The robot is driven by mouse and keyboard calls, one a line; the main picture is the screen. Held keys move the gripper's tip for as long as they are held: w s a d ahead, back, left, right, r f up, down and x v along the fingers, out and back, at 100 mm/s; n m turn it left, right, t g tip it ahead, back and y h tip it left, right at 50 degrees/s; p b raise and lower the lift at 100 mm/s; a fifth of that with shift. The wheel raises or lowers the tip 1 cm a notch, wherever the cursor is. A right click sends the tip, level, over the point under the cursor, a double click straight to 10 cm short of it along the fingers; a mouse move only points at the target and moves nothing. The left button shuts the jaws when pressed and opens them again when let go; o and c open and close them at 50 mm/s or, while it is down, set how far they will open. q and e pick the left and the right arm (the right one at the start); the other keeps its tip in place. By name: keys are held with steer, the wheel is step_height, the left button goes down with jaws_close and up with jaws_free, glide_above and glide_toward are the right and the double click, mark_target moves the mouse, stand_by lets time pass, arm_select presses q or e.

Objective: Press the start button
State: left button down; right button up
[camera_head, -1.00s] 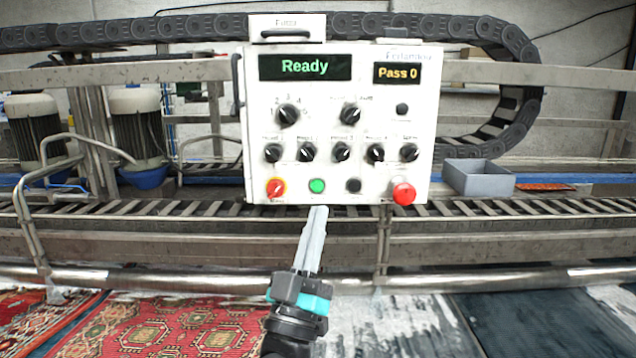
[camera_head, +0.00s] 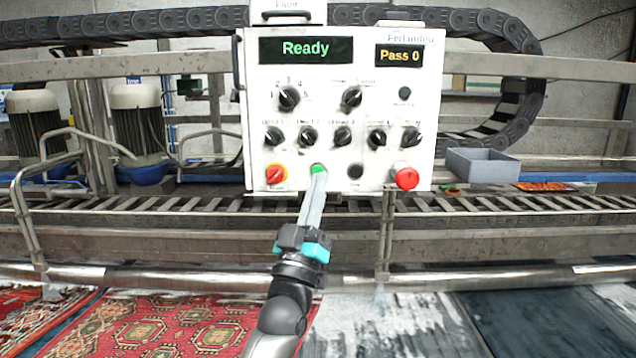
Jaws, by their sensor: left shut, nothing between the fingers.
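The white control panel (camera_head: 340,105) stands at the middle of the head view. Its display (camera_head: 306,50) reads "Ready" and the smaller display (camera_head: 400,55) reads "Pass 0". The green start button (camera_head: 318,168) sits on the panel's bottom row, and its lower part is hidden by my left gripper. My left gripper (camera_head: 318,175) is shut and empty, pointing up with its tips at the green button. I cannot tell whether the tips touch it. My right gripper is not in view.
Beside the green button are a red-and-yellow switch (camera_head: 276,175), a black button (camera_head: 355,171) and a red button (camera_head: 406,176). Rows of black knobs (camera_head: 289,98) are above. A grey bin (camera_head: 482,165) stands right of the panel. A metal rail (camera_head: 450,275) runs below, with rugs (camera_head: 150,325) under it.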

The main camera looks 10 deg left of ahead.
arm_select(q)
steer(key=shift+w+a, duration=0.1)
steer(key=shift+w, duration=0.4)
steer(key=shift+w, duration=0.1)
stand_by(1.6)
steer(key=shift+w+a+b, duration=0.1)
steer(key=shift+w+b, duration=0.25)
